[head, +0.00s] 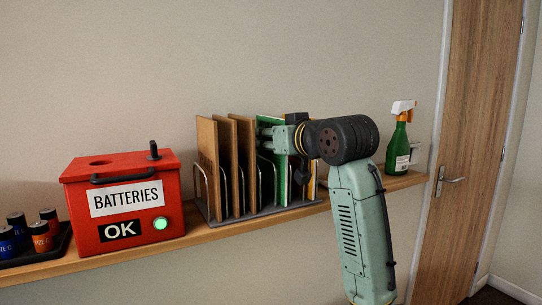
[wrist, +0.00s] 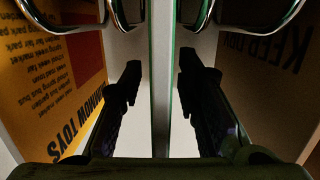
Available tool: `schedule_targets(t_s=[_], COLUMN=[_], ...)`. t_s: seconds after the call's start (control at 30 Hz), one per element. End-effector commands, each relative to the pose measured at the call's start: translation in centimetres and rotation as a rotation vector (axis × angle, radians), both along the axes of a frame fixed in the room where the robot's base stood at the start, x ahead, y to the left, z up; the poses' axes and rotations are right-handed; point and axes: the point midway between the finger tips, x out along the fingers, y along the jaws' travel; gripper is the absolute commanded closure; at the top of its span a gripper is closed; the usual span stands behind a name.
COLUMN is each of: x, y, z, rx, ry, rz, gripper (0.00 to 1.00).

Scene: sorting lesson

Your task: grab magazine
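A thin green item (head: 268,120), perhaps the magazine, stands upright in a slot of the wire rack (head: 262,212). I cannot confirm what it is, as its face is turned away. In the wrist view its pale, green-edged narrow side (wrist: 160,105) runs upright between my fingers. My gripper (head: 264,133) is at its upper part; in the wrist view the open fingers (wrist: 160,65) lie one on each side, with visible gaps. A yellow-orange printed item (wrist: 58,85) with upside-down "...NOW TOYS" lettering is left in the wrist view. My gripper and wrist hide part of the rack.
Brown boards (head: 208,150) fill slots left of the green item; a brown face (wrist: 270,65) with upside-down lettering is close on the right in the wrist view. A red battery box (head: 85,215) and green spray bottle (head: 399,150) share the narrow shelf (head: 200,238).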

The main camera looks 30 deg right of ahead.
Motion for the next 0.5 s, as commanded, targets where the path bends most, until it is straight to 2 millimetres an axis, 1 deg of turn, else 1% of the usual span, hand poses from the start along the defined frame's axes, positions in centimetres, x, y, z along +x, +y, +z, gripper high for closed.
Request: schedule_targets(t_s=[0.07,0.5], x=[-0.02,-0.05], y=[0.01,0.02], z=[0.0,0.04], rx=[0.0,0.0], ry=[0.0,0.0], rz=[0.0,0.0], gripper=[0.71,1.0])
